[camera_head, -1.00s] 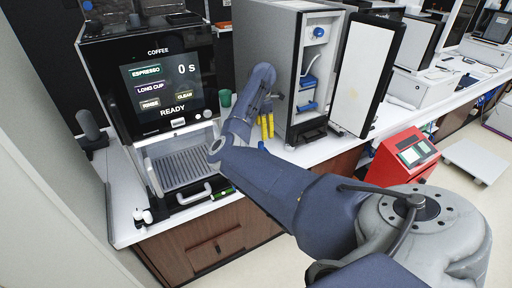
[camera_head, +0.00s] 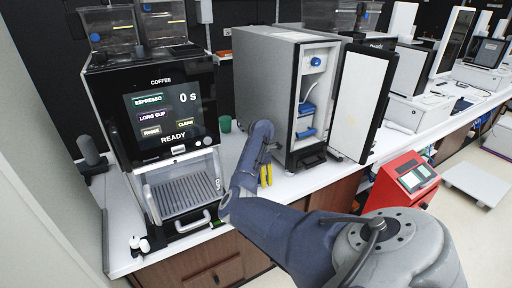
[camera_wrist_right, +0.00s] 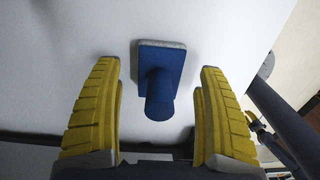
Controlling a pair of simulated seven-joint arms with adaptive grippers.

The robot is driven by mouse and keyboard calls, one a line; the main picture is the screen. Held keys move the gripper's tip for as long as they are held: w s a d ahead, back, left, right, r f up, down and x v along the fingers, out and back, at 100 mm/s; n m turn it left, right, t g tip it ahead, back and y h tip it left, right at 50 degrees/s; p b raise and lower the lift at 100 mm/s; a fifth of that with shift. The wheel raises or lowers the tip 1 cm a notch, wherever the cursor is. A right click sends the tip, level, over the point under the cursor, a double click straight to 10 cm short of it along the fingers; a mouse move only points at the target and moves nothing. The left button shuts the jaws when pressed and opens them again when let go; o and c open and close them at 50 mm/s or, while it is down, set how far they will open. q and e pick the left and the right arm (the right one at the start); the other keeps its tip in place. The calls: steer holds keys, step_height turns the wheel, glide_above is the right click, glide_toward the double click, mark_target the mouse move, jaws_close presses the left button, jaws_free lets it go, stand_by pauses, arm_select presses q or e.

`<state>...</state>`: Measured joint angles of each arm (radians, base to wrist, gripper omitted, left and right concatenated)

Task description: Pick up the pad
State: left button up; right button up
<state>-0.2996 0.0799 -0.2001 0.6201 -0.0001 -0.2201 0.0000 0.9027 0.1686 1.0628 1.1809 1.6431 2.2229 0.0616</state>
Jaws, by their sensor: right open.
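The pad (camera_wrist_right: 162,57) is a flat blue block with a pale edge and a round blue handle. It shows in the right wrist view against a white surface, with the handle pointing toward the camera. My right gripper (camera_wrist_right: 161,75) is open, its yellow fingers spread on either side of the handle, with gaps on both sides. In the head view the right gripper (camera_head: 266,175) points down at the white counter in front of the open fridge. I cannot make out the pad there. My left gripper is out of view.
The coffee machine (camera_head: 160,110) stands left of the gripper, with a green cup (camera_head: 225,124) beside it. The fridge (camera_head: 265,90) has its door (camera_head: 358,105) open to the right. A red terminal (camera_head: 400,182) is further right. Bare counter (camera_head: 290,186) lies around the gripper.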

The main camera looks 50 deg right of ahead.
steer(key=shift+f, duration=0.85)
steer(key=c, duration=1.3)
